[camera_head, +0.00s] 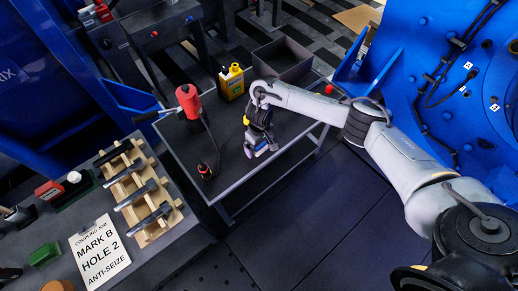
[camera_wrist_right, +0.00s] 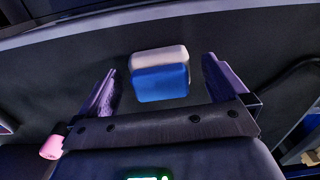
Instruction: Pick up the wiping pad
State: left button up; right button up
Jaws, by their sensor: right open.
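The wiping pad, a small block with a white part and a blue part (camera_wrist_right: 160,82), lies on a dark surface in the right wrist view. It sits between and just beyond the two purple fingers of my right gripper (camera_wrist_right: 160,70). The fingers are apart, with gaps on both sides of the pad, and hold nothing. In the head view my right gripper (camera_head: 262,150) points down over the grey table (camera_head: 240,179); I cannot make out the pad there, as the gripper covers that spot. My left gripper is not in view.
A bench at left holds a wooden rack (camera_head: 150,232) and a sign (camera_head: 98,251). A large blue housing (camera_head: 425,60) stands at right.

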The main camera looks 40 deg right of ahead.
jog(key=shift+f, duration=0.45)
jog(key=shift+c, duration=0.2)
jog(key=shift+c, duration=1.1)
jog(key=c, duration=0.9)
jog(key=shift+r, duration=0.15)
